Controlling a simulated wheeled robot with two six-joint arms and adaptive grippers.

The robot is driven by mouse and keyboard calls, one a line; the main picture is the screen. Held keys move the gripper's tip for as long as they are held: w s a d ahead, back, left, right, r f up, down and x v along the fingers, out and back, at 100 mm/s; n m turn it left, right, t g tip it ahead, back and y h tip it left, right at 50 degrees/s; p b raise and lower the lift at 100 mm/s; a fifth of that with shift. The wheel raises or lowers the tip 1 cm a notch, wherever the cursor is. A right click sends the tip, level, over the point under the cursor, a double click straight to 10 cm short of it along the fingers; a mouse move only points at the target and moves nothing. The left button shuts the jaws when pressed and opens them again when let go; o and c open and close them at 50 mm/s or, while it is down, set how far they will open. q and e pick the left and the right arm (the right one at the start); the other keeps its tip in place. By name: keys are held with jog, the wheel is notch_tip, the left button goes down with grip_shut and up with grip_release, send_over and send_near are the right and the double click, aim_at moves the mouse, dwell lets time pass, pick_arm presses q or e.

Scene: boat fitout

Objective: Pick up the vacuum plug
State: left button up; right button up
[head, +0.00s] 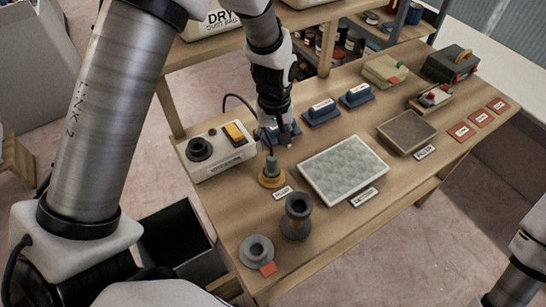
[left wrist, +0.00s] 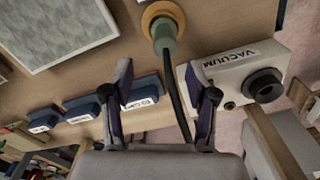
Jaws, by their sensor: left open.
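The vacuum plug (head: 271,166) is a green plug standing upright in an orange ring on the wooden bench. It also shows at the top of the left wrist view (left wrist: 165,40), with a dark cable running from it. My left gripper (head: 277,137) is just above and behind the plug, pointing down. In the left wrist view its two fingers (left wrist: 160,85) are spread, with the cable between them and the plug beyond their tips. Nothing is held. The white vacuum box (head: 217,150) with a black port and yellow switch is left of the plug. My right gripper is not seen.
Blue labelled blocks (head: 321,112) stand behind and right of my gripper. A pale textured panel (head: 344,170) lies right of the plug. A dark spool-like part (head: 297,215) and a grey ring (head: 257,250) are nearer the front edge. A dark open bin (head: 180,240) is below left.

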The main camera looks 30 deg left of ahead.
aim_at(272, 157)
pick_arm(q)
jog(key=shift+s+d+f+p, duration=0.25)
jog(key=shift+s+f+p, duration=0.7)
jog(key=shift+f, duration=0.25)
jog(key=f, duration=0.2)
jog(key=w+f, duration=0.1)
jog(key=f, duration=0.1)
jog(key=shift+a+f+p, duration=0.1)
jog(key=shift+a+p, duration=0.15)
jog(key=shift+p, duration=0.1)
jog(key=shift+s, duration=0.1)
jog(key=shift+s+d, duration=0.1)
jog(key=shift+s, duration=0.1)
grip_shut()
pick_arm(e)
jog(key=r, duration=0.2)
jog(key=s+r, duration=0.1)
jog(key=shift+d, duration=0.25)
